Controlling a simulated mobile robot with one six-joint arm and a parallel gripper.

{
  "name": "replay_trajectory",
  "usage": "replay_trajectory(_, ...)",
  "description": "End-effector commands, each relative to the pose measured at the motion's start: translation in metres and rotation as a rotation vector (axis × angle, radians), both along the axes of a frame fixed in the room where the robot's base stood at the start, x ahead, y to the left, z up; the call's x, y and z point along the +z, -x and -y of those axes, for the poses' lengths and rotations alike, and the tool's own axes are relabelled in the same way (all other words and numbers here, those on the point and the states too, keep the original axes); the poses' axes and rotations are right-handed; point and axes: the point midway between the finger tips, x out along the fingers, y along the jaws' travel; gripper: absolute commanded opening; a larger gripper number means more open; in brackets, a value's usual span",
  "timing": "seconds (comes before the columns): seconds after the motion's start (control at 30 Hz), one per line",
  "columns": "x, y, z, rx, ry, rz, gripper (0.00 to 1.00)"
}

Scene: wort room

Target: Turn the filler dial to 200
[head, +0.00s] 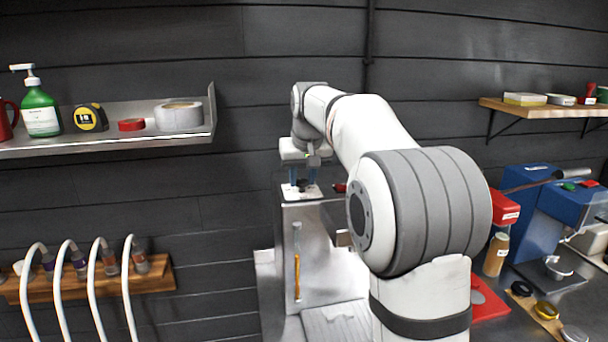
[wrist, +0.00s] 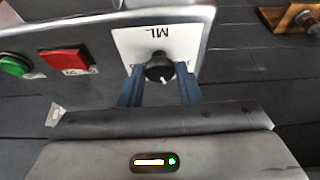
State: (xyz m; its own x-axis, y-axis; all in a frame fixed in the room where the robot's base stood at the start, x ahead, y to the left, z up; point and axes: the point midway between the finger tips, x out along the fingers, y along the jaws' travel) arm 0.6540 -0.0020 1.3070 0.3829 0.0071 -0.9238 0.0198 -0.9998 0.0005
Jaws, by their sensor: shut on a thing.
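The filler dial (wrist: 159,66) is a black round knob with a white pointer line, on a white plate (wrist: 185,42) marked "ML" that appears upside down in the wrist view. The pointer line points toward the bottom of that view. My gripper (wrist: 160,80) has its two blue fingers on either side of the dial, shut on it. In the head view my gripper (head: 305,183) reaches down to the top of the metal filler (head: 320,250). No scale numbers are readable, so I cannot tell the dial's value.
A green button (wrist: 14,64) and a red button (wrist: 65,60) sit beside the dial on the filler panel. A metal shelf (head: 190,118) with a green pump bottle (head: 40,110) is at left. Blue equipment (head: 535,205) and a bottle (head: 496,254) stand at right.

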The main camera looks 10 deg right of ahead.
Motion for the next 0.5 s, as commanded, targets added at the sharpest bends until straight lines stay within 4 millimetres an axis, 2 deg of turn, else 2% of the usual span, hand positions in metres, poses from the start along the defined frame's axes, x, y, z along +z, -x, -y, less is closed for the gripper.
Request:
replay_trajectory(0.2, 0.0009, 0.0001, -0.0019, -0.145, 0.0, -0.001, 0.08)
replay_trajectory(0.5, 0.0002, -0.0002, -0.0023, -0.257, -0.001, -0.001, 0.08)
